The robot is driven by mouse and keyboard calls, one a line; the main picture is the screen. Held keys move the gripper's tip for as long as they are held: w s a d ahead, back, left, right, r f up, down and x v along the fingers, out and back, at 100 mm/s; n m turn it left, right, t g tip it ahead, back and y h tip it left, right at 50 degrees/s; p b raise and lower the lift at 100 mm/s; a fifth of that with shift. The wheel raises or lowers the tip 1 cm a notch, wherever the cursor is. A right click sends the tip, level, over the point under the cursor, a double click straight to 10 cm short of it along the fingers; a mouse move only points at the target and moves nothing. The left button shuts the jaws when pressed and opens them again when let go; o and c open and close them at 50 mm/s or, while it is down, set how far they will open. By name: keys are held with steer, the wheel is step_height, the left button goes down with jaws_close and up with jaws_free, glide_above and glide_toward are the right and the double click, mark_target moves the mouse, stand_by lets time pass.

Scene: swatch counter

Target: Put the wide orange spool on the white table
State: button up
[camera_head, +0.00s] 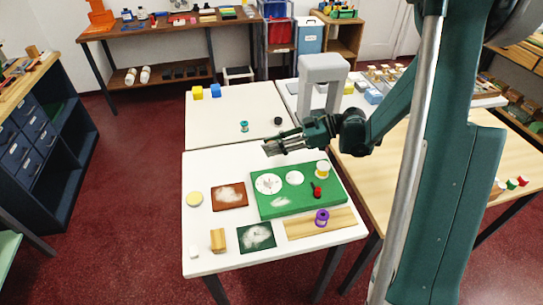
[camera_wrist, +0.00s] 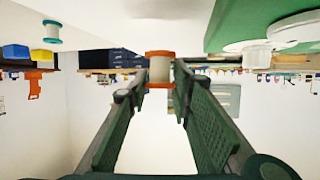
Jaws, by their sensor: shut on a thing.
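The wide orange spool (camera_wrist: 160,68) has orange flanges and a pale core. It sits between the fingertips of my gripper (camera_wrist: 158,85) in the wrist view, and the gripper is shut on it. In the head view my gripper (camera_head: 272,148) is over the far part of the front white table (camera_head: 208,168), near the edge of a second white table (camera_head: 225,125) behind it. The spool cannot be made out in the head view. The wrist view looks upside down, with the tabletop along its top.
A green board (camera_head: 265,211) with white discs, a yellow-and-white spool (camera_head: 322,168) and a red piece covers the front table's right half. A purple spool (camera_head: 322,217) stands on a wooden plank. A teal spool (camera_head: 244,126) stands on the back table. The front table's far-left area is clear.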

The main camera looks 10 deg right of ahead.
steer(key=shift+f, duration=0.25)
steer(key=shift+f+b, duration=0.5)
steer(key=shift+f, duration=1.3)
steer(key=shift+f, duration=0.1)
steer(key=o, duration=0.8)
steer(key=shift+s+d+r, duration=0.1)
steer(key=shift+d+r, duration=0.25)
steer(key=shift+d, duration=0.15)
steer(key=p+v, duration=0.2)
steer(key=v, duration=0.9)
steer(key=shift+f+p, duration=0.1)
steer(key=shift+p, duration=0.25)
